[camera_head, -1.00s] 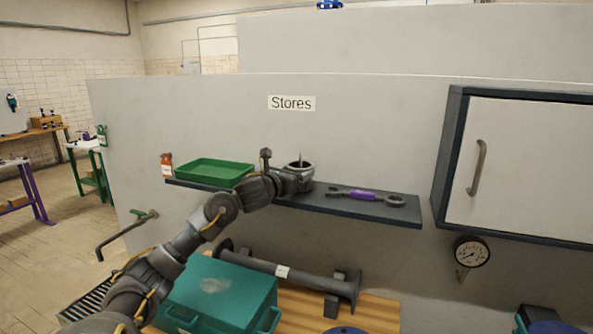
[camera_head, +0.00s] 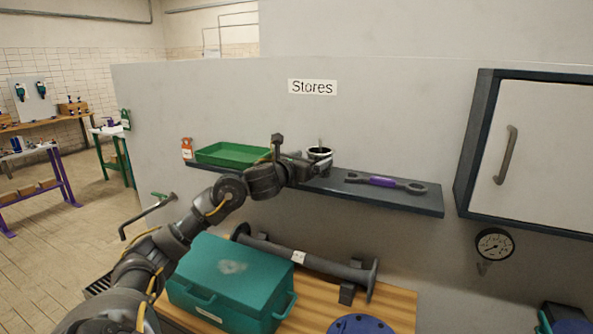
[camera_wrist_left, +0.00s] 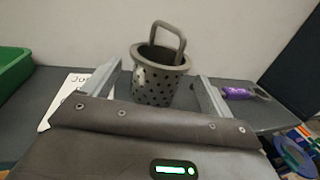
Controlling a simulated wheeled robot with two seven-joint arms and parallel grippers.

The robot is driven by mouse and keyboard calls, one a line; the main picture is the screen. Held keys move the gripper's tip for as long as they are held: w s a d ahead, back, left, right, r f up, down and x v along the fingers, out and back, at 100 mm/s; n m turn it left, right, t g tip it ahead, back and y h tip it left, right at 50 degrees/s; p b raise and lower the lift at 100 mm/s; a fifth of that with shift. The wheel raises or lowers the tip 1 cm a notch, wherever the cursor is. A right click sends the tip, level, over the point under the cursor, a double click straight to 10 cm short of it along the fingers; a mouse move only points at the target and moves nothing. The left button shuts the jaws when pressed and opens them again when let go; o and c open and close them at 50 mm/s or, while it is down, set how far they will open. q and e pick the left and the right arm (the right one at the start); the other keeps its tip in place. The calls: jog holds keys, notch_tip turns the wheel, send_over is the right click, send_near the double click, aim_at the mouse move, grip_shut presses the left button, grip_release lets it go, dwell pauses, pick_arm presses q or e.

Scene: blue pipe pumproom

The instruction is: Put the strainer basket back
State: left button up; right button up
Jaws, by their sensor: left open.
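The strainer basket (camera_head: 319,153), a grey perforated cup with a loop handle, stands upright on the dark wall shelf (camera_head: 400,199) under the "Stores" sign. In the left wrist view the basket (camera_wrist_left: 158,85) shows its holes and its raised handle. My left gripper (camera_head: 314,165) is open at the shelf, in front of the basket. In the wrist view its two fingers (camera_wrist_left: 158,80) lie to either side of the basket, with a gap visible on each side. The basket's lower front is partly hidden by the gripper body. My right gripper is not in view.
A green tray (camera_head: 233,153) and an orange bottle (camera_head: 187,148) are left of the basket; a purple-handled wrench (camera_head: 385,182) is right. Below are a teal box (camera_head: 232,280), a flanged pipe (camera_head: 310,262) and a blue disc (camera_head: 358,326). A cabinet (camera_head: 550,150) hangs right.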

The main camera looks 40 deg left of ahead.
pick_arm(q)
jog(key=s+b, duration=0.3)
jog(key=s, duration=0.5)
jog(key=shift+s+d+b, duration=0.3)
jog(key=shift+s+d, duration=0.1)
jog(key=shift+d, duration=0.05)
